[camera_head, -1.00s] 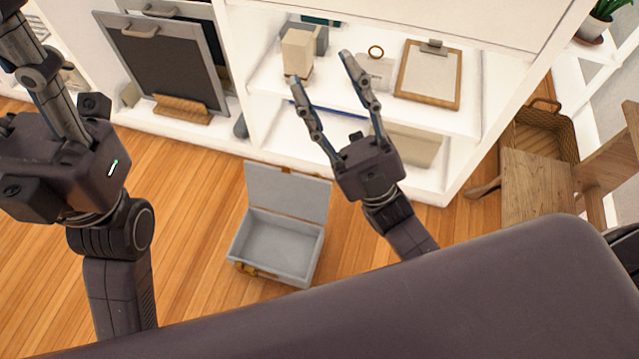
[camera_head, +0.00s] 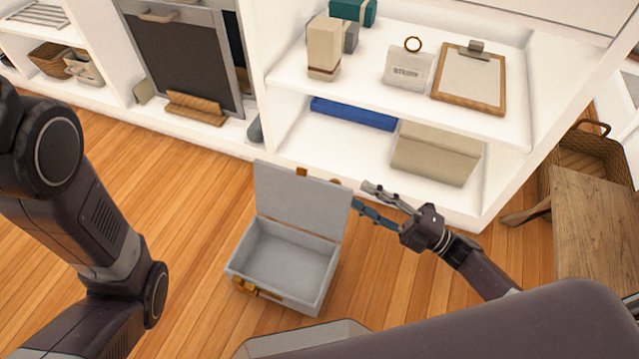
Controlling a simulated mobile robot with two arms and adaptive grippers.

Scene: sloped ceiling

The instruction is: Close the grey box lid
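The grey box (camera_head: 284,262) stands on the wooden floor with its open side up, and its inside looks empty. Its lid (camera_head: 302,200) is open and stands upright at the back edge. A brass-coloured latch (camera_head: 252,289) shows on the box's front. My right gripper (camera_head: 364,198) is just right of the lid, its fingers spread apart and pointing left, with nothing between them. I cannot tell whether a fingertip touches the lid's edge. My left arm (camera_head: 100,235) comes in at the left, but its gripper is out of view.
A white shelf unit (camera_head: 450,120) stands behind the box, with a clipboard (camera_head: 470,78), a blue case (camera_head: 353,113) and a beige box (camera_head: 436,153). A wooden stool (camera_head: 595,220) and a wicker basket (camera_head: 585,160) are at the right. The floor left of the box is clear.

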